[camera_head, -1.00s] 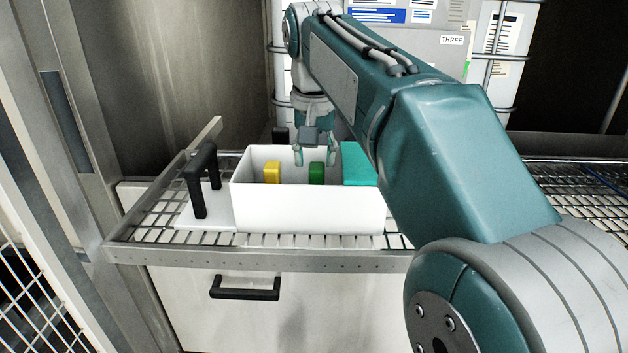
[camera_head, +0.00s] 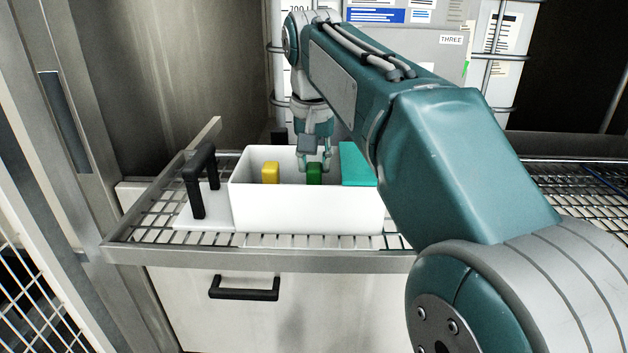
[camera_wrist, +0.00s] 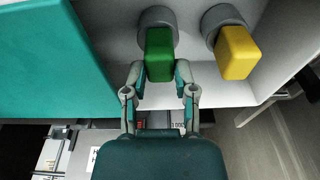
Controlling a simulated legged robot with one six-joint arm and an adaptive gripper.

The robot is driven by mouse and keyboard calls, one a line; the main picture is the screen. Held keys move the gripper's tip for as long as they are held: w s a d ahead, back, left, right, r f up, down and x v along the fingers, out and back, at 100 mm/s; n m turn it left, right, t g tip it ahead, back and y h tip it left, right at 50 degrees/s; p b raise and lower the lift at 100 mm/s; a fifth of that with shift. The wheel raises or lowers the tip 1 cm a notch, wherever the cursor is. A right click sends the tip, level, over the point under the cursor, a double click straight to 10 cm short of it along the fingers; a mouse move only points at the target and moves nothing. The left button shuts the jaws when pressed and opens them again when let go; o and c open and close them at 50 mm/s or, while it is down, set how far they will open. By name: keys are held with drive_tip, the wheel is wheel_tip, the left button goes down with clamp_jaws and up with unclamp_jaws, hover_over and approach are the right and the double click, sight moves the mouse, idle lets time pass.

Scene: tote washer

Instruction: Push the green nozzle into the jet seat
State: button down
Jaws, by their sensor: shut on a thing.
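The green nozzle (camera_head: 314,176) is a small green block inside the white tote. It also shows in the wrist view (camera_wrist: 160,54), with a grey round seat (camera_wrist: 158,17) at its far end. How deep it sits in that seat I cannot tell. My gripper (camera_head: 314,166) reaches down into the tote from above. In the wrist view my gripper (camera_wrist: 159,74) has one finger on each side of the green nozzle and is shut on it. In the head view the tote's front wall hides the nozzle's lower part and the seat.
The white tote (camera_head: 305,211) stands on a wire rack. A yellow block (camera_head: 271,172) stands to the left of the green nozzle, at a grey round seat (camera_wrist: 224,17). A teal block (camera_head: 358,165) fills the tote's right end. A black handle (camera_head: 196,186) rises at the left.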

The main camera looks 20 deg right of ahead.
sight(314, 166)
drive_tip(key=shift+r, duration=0.1)
drive_tip(key=shift+r, duration=2.85)
